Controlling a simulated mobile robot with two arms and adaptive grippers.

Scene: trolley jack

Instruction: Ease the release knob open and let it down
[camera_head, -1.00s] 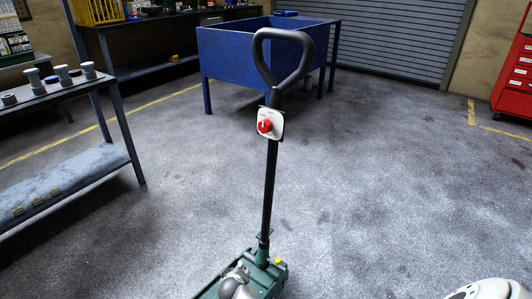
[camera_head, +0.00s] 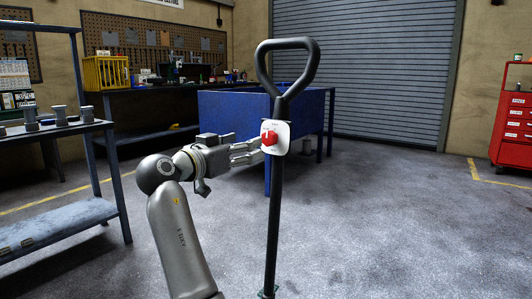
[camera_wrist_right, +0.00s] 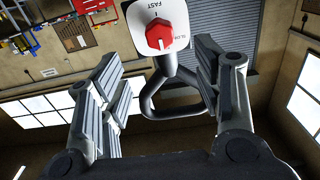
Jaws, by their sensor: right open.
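The red release knob (camera_head: 270,137) sits on a white plate on the black handle (camera_head: 274,215) of the trolley jack, which stands upright. In the right wrist view the knob (camera_wrist_right: 159,33) is at the top, on its plate marked FAST and SLOW. My right gripper (camera_head: 257,150) is at the left of the plate, pointing at it. Its jaws (camera_wrist_right: 157,60) are open and empty, with the knob ahead between their lines. They look apart from the knob. The jack's body is mostly below the head view. My left gripper is not in view.
A blue tank (camera_head: 225,115) on legs stands behind the handle. A shelf trolley (camera_head: 60,130) is at the left, a workbench (camera_head: 125,95) at the back left and a red cabinet (camera_head: 512,130) at the right. The floor right of the handle is clear.

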